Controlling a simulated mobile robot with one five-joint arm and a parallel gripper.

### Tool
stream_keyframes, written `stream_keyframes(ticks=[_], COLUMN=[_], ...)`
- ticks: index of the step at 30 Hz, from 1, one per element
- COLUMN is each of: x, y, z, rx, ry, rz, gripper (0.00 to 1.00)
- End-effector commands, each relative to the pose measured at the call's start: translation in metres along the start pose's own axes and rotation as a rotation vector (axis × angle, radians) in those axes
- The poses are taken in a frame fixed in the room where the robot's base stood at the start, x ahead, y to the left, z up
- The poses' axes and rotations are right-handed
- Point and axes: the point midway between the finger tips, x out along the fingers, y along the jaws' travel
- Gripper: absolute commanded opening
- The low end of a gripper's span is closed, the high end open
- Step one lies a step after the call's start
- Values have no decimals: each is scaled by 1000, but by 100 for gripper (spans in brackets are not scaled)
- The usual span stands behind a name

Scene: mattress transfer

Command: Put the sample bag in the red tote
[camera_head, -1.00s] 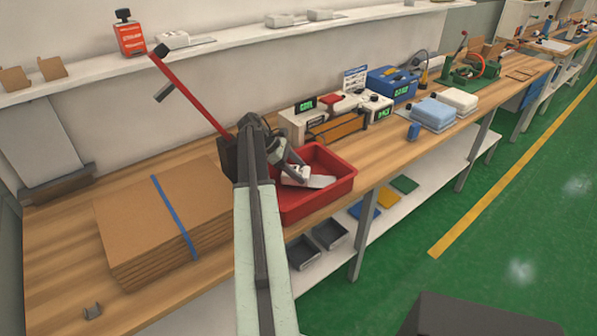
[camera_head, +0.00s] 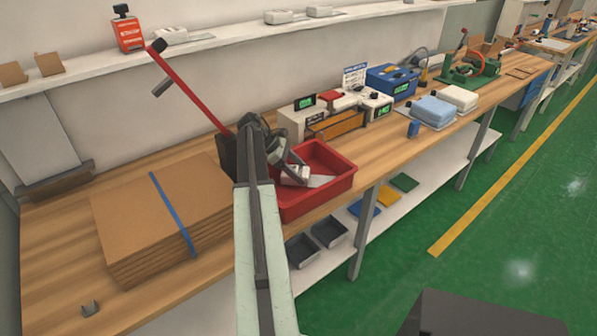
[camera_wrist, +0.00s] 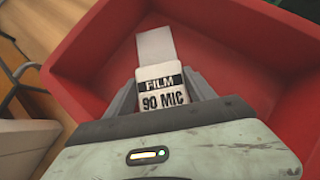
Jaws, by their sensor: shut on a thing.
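The sample bag (camera_wrist: 163,88) is a small white piece with a black band reading "FILM" and "90 MIC", and a pale flat strip extends from its far end. It also shows in the head view (camera_head: 296,174). My gripper (camera_wrist: 164,97) is shut on it, a grey finger on each side. The red tote (camera_head: 333,188) stands on the wooden bench, and its walls surround the bag in the wrist view (camera_wrist: 240,32). The bag is over or inside the tote; I cannot tell whether it touches the floor. My arm hides the tote's left side in the head view.
A cardboard stack with a blue strap (camera_head: 150,215) lies left of my arm. A lever with a red handle (camera_head: 195,92) rises behind my gripper. White instruments (camera_head: 300,122) stand behind the tote. Bare bench (camera_head: 385,165) lies right of the tote.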

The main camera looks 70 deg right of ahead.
Motion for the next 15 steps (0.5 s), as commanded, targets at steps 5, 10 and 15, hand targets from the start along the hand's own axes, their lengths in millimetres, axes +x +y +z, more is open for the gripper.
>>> stream_keyframes(ticks=[5, 10, 15], x=[1, 1, 0], y=[0, 0, 0], z=[-2, -2, -2], rx=[-1, -1, -2], ry=[2, 2, 2], rz=[2, 2, 2], gripper=[85, 89, 89])
